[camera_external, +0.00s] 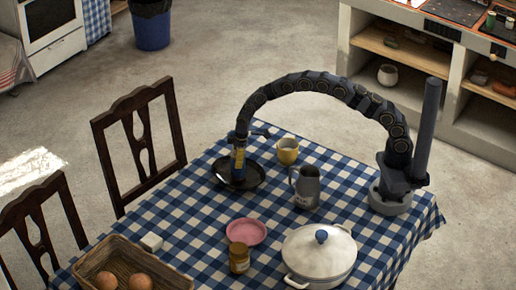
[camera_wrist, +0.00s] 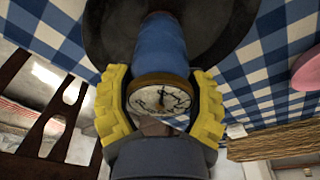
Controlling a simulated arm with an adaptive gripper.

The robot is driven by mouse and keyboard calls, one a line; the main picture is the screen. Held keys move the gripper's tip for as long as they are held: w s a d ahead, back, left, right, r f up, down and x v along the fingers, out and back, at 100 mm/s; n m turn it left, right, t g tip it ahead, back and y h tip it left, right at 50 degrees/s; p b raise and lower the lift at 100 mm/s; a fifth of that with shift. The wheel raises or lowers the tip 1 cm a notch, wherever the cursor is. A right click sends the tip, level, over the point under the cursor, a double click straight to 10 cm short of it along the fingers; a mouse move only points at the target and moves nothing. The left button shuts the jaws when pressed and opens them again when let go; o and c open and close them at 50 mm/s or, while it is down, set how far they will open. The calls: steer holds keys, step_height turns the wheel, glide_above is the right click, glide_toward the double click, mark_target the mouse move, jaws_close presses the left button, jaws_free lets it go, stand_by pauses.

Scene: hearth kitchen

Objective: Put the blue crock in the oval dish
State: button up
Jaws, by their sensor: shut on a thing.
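The blue crock (camera_wrist: 162,48) is a blue cylinder with a round, pale, patterned face at its near end. My gripper (camera_wrist: 160,108) has yellow ridged pads on both sides of it and is shut on it near that face. In the external view the crock (camera_external: 239,174) hangs under my gripper (camera_external: 238,158), over the middle of a dark, wide dish (camera_external: 258,177), which looks oval from here. The dark dish (camera_wrist: 100,35) also shows behind the crock in the wrist view. I cannot tell whether the crock's base touches the dish.
A yellow cup (camera_external: 288,152) and a grey jug (camera_external: 306,188) stand right of the dark dish. A pink dish (camera_external: 246,232), an amber jar (camera_external: 239,258), a white lidded pot (camera_external: 320,257) and a basket (camera_external: 112,254) are nearer. Checked cloth left of the jug is clear.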

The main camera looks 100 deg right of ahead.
steer(key=o, duration=1.2)
steer(key=shift+f, duration=0.1)
steer(key=r, duration=0.4)
steer(key=s+r, duration=0.1)
steer(key=r, duration=0.3)
steer(key=s+r, duration=0.1)
steer(key=r, duration=0.3)
steer(key=shift+r, duration=0.1)
steer(key=s+a+r+g, duration=0.1)
steer(key=s+a+r, duration=0.4)
steer(key=s+a, duration=0.3)
steer(key=s+a+r+g, duration=0.1)
steer(key=s+a+r, duration=0.5)
steer(key=s+a, duration=0.4)
steer(key=s, duration=0.9)
steer(key=s+a+g, duration=0.1)
steer(key=s+a, duration=0.1)
steer(key=s, duration=0.8)
steer(key=shift+s+r, duration=0.15)
steer(key=shift+s, duration=0.2)
steer(key=shift+a+g, duration=0.1)
steer(key=shift+g, duration=0.2)
